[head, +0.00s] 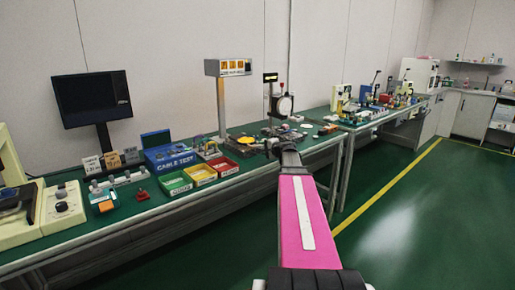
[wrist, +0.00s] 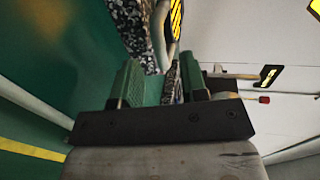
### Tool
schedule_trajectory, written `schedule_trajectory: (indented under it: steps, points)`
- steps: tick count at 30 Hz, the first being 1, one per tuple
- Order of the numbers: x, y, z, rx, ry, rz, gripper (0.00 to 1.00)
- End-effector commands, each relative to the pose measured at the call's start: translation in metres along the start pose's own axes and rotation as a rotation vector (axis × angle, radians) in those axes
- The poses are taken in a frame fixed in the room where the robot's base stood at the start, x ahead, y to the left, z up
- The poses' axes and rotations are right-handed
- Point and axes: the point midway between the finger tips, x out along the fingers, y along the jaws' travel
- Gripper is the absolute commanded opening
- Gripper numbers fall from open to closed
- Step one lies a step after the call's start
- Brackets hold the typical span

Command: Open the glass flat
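My gripper (head: 271,146) is at the end of my pink arm, over the front of the green bench near a dial gauge stand (head: 281,104). In the wrist view my gripper (wrist: 160,76) has its two green fingers apart, with nothing clearly held between them. Beyond the fingers are a dark speckled slab (wrist: 128,25) and a pale curved rim (wrist: 160,35) beside a yellow-and-black striped part (wrist: 175,20). I cannot tell for certain which part is the glass flat; my gripper hides some of that spot in the head view.
Red, yellow and green bins (head: 200,174), a blue box (head: 170,157) and a monitor (head: 92,98) stand left on the bench. A signed post (head: 221,105) rises behind. A second crowded bench (head: 375,118) is to the right. The floor at right is clear.

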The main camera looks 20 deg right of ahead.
Motion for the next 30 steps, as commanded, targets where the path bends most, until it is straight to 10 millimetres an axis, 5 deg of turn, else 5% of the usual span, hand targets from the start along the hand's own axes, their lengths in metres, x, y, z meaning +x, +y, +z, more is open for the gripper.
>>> schedule_trajectory:
  steps: [9, 21, 25, 30]
  points:
    - [0.043, 0.000, -0.001, 0.000, 0.000, 0.001, 0.40]
    - [0.048, 0.000, 0.000, 0.000, 0.000, 0.001, 0.40]
    - [0.048, 0.000, 0.000, -0.001, 0.000, 0.001, 0.01]
    - [0.048, 0.000, 0.000, -0.001, -0.001, 0.002, 0.00]
